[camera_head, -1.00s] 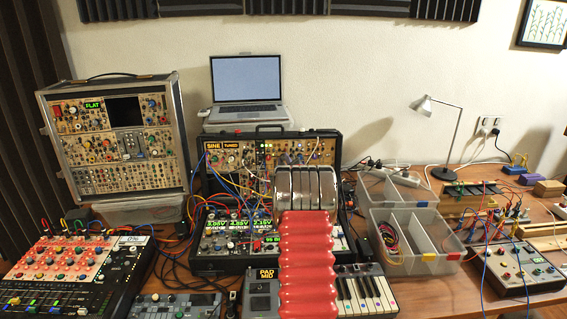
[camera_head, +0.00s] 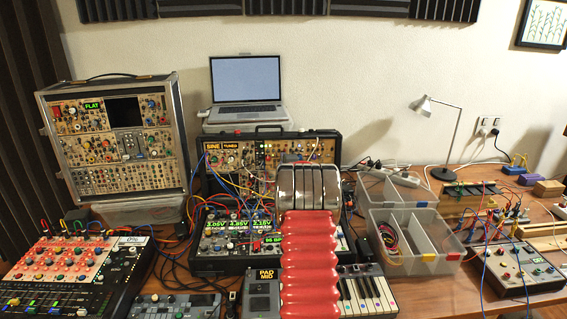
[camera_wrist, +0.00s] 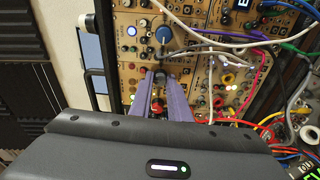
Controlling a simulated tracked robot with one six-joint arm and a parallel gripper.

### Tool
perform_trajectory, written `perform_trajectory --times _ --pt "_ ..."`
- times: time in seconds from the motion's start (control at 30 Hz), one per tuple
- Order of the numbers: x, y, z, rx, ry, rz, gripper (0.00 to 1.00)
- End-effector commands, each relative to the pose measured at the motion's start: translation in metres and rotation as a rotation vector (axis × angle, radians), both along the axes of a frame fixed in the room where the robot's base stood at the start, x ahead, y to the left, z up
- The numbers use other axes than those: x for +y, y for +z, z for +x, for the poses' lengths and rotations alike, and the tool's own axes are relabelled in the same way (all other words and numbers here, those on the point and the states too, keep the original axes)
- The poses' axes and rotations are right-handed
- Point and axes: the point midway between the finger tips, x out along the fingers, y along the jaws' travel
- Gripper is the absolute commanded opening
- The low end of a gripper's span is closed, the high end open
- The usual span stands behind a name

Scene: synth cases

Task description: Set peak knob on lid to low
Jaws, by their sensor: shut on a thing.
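The lid (camera_head: 262,150) of the black case stands upright behind the case in the head view and holds tan synth modules. The wrist view shows the lid's tan panel (camera_wrist: 200,65) close up. My gripper (camera_wrist: 160,77) reaches this panel with its two purple fingers. In the head view my arm covers the gripper and part of the lid.
A large blue knob (camera_wrist: 163,36) sits just above the fingertips. Grey, red and yellow patch cables (camera_wrist: 230,120) cross the panel beside the right finger. The laptop (camera_head: 247,85) stands behind the lid. Clear bins (camera_head: 420,255) stand to the right.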

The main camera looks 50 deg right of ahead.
Motion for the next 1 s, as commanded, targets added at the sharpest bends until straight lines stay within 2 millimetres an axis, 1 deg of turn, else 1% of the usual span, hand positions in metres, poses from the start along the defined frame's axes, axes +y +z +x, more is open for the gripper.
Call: perform_trajectory --times 0.2,0.63,0.67,0.9,1.0 --pt "0.0018 0.0001 0.0025 0.045 0.01 -0.04 0.0" --pt "0.0024 -0.001 0.0029 0.054 0.012 -0.046 0.0" --pt "0.0024 -0.001 0.0029 0.054 0.012 -0.046 0.18" --pt "0.0012 -0.0008 0.0014 0.054 0.009 -0.045 0.35" --pt "0.0009 -0.0007 0.001 0.053 0.009 -0.044 0.35"
